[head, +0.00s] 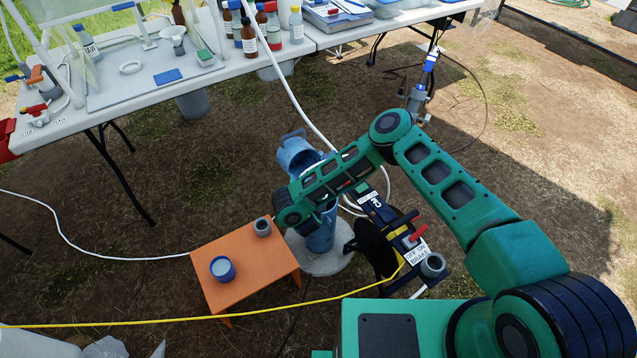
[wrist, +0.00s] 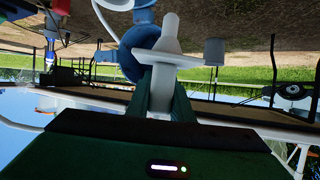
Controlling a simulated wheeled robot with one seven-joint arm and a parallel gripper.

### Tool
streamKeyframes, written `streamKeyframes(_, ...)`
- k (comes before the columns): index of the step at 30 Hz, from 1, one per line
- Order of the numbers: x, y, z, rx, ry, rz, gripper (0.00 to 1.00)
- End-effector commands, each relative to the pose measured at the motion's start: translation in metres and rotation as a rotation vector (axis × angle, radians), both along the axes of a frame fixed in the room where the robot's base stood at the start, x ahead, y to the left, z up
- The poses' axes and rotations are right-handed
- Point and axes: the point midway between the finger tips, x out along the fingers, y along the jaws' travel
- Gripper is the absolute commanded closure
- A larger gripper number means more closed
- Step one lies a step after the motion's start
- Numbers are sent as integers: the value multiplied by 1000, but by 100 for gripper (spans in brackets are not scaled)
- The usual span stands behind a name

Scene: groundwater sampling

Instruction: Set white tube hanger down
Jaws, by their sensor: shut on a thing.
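My gripper (wrist: 172,95) is shut on the white tube hanger (wrist: 165,55) in the wrist view, with its green fingers either side of the hanger's lower part. The hanger has a flat crosspiece and a rounded peg sticking out beyond the fingers. A blue round part (wrist: 138,55), seemingly of the blue well casing, shows just behind it; I cannot tell if they touch. In the head view my forearm crosses the blue well casing (head: 321,232), which stands on a round pale pad (head: 320,262). The gripper and hanger are hidden there.
A low orange table (head: 240,290) stands left of the casing, carrying a blue cup (head: 222,269) and a grey cup (head: 262,227). A reel stand (head: 400,240) is close on the right. A white tube (head: 292,92) and a yellow line (head: 170,320) cross the space.

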Motion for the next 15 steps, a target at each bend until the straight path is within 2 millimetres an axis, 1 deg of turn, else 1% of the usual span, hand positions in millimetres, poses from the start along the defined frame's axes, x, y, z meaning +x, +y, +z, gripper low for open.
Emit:
streamKeyframes(1,5,-9,3,-45,-16,3,100)
streamKeyframes(13,23,-24,-8,-46,-23,6,100)
streamKeyframes(15,27,-29,-14,-48,-21,6,100)
